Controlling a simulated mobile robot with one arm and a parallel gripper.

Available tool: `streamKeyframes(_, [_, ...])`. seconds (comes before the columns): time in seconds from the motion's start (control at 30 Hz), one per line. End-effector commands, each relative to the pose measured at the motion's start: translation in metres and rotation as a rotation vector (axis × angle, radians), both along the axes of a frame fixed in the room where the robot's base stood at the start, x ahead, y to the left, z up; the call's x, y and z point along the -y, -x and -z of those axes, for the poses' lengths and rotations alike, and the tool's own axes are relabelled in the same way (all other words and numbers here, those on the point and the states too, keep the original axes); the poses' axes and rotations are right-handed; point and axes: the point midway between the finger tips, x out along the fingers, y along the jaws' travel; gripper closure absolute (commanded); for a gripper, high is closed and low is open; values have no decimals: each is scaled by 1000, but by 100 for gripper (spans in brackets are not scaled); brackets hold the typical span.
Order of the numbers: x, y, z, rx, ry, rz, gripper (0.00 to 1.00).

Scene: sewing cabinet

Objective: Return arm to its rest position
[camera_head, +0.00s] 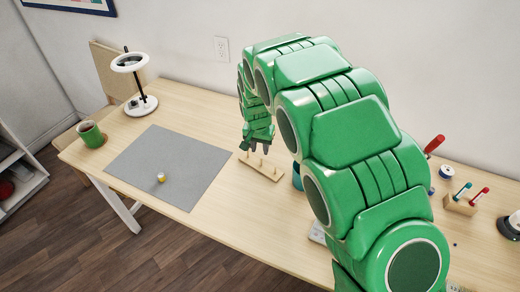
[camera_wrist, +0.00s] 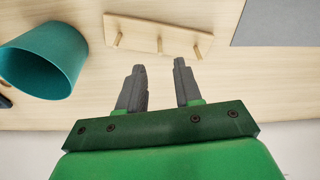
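My gripper (camera_head: 260,147) hangs at the end of my green arm, above the table near the wall side. In the wrist view my gripper (camera_wrist: 160,83) has its two grey fingers apart with nothing between them. A wooden peg rack (camera_head: 261,167) with several short upright pegs lies just in front of the gripper. The peg rack also shows beyond the fingertips in the wrist view (camera_wrist: 178,30), and the fingers look apart from it. A teal cup (camera_wrist: 45,60) stands beside the rack; my arm mostly hides it in the head view.
A grey mat (camera_head: 195,150) with a small yellow-and-white spool (camera_head: 161,177) lies on the table. A green pot (camera_head: 91,134) and a lamp (camera_head: 130,64) stand at the left. A tool holder (camera_head: 460,205) and a red-handled tool (camera_head: 434,145) are at the right.

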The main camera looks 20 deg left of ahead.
Motion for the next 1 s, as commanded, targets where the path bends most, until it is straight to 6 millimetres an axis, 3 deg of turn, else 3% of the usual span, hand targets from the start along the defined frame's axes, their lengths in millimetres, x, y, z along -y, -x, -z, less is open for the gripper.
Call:
streamKeyframes(0.47, [7,-2,-5,0,1,4,66])
streamKeyframes(0.57, [23,-4,-18,0,6,14,66])
streamKeyframes(1.0, [148,10,-91,-43,53,77,66])
